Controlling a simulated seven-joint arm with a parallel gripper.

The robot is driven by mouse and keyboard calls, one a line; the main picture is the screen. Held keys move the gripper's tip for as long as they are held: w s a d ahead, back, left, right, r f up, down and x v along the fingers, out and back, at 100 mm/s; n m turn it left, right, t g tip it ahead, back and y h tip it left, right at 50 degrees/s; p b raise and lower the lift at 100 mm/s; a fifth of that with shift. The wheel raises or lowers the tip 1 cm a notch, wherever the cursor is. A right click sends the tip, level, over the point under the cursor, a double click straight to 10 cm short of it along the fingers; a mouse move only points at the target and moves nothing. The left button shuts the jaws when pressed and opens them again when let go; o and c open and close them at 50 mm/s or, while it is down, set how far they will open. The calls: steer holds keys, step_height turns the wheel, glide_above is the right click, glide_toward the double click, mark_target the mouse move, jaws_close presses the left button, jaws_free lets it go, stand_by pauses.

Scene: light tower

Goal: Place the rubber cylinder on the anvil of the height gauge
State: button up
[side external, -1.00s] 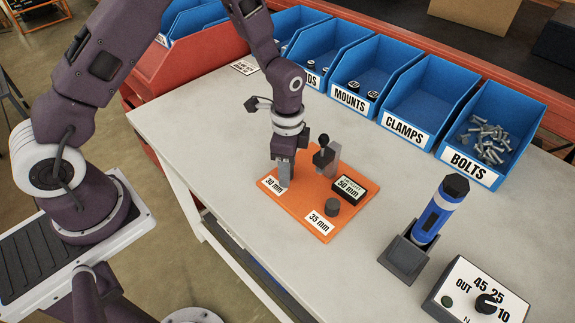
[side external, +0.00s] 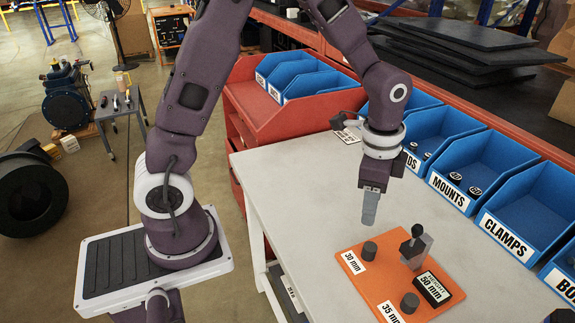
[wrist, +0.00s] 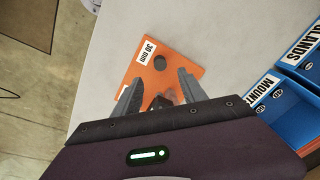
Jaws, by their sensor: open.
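On an orange board (side external: 388,290) stand two short dark cylinders, one (side external: 369,251) by the "30 mm" label and one (side external: 409,303) by the "35 mm" label. A grey metal device with a black knob, seemingly the height gauge (side external: 416,250), stands at the board's back, behind a black block (side external: 433,288) marked "50 mm". My gripper (side external: 369,222) is open and empty, pointing down above the 30 mm cylinder's end of the board. In the wrist view, its fingers (wrist: 160,82) are apart, with the 30 mm cylinder (wrist: 159,63) beyond them; the device is partly hidden.
Blue bins (side external: 480,165) labelled mounts, clamps and others line the back of the white table (side external: 300,170). A red bin rack (side external: 270,115) stands at the far left corner. Bare table lies left of and behind the board.

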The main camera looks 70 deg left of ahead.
steer(key=s+a+r+n+t, duration=0.2)
steer(key=s+r+n, duration=0.3)
steer(key=s+r, duration=0.7)
steer(key=shift+a+r+n+t, duration=0.15)
steer(key=shift+r+n+t, duration=0.3)
steer(key=shift+r, duration=0.4)
steer(key=shift+o, duration=0.5)
steer(key=s+r+n+t, duration=0.1)
steer(key=s+n, duration=0.2)
steer(key=s, duration=0.5)
steer(key=shift+s+a+r+t, duration=0.15)
steer(key=shift+s+a+t, duration=0.1)
steer(key=shift+t, duration=0.1)
steer(key=shift+n, duration=0.25)
